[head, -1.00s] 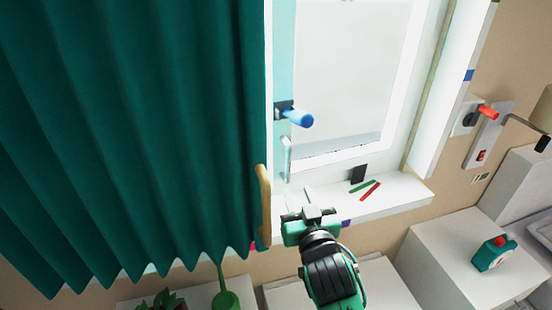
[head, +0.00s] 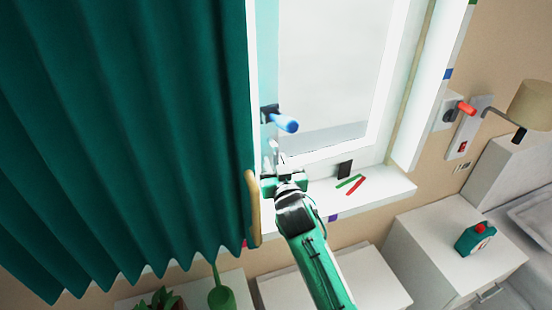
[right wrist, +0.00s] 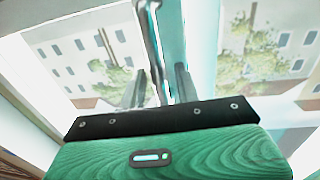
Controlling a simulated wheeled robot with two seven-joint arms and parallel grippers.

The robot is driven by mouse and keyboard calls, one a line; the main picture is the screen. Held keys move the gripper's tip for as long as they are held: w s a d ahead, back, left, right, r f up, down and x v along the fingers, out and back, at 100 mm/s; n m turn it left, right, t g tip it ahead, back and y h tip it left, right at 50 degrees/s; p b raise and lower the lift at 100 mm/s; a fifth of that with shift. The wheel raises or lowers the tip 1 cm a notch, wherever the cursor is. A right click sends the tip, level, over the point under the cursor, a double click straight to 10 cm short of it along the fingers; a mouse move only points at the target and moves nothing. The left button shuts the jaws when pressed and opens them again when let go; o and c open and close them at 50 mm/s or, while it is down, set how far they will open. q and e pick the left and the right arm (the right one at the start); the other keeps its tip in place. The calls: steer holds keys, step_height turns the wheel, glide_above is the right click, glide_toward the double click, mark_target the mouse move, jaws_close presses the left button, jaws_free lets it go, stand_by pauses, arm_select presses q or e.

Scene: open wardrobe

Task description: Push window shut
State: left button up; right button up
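The window (head: 330,70) has a white frame and a pale pane. A light-blue strip runs along its left side, and I cannot tell how far it stands open. A blue handle (head: 284,123) sticks out at its left edge. My right gripper (head: 277,160) is over the sill at the window's lower left corner, below the blue handle. In the right wrist view its two dark fingers (right wrist: 160,88) stand apart. A shiny metal bar (right wrist: 153,40) runs down between them; I cannot tell whether they touch it. My left gripper is not in view.
A green curtain (head: 120,120) with a wooden-looking piece (head: 252,205) at its edge hangs close left of the gripper. A green and a red stick (head: 356,185) and a dark block (head: 344,170) are at the sill (head: 385,190). White cabinets (head: 440,250) stand below.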

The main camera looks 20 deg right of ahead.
mark_target(269, 154)
steer(key=shift+w, duration=0.25)
steer(key=c, duration=0.6)
steer(key=shift+w+a+b, duration=0.2)
steer(key=shift+w+b, duration=0.05)
steer(key=shift+w, duration=0.7)
steer(key=shift+w+a+b, duration=0.2)
steer(key=shift+w+b, duration=0.05)
steer(key=shift+w, duration=0.7)
steer(key=shift+s, duration=0.1)
steer(key=o, duration=0.6)
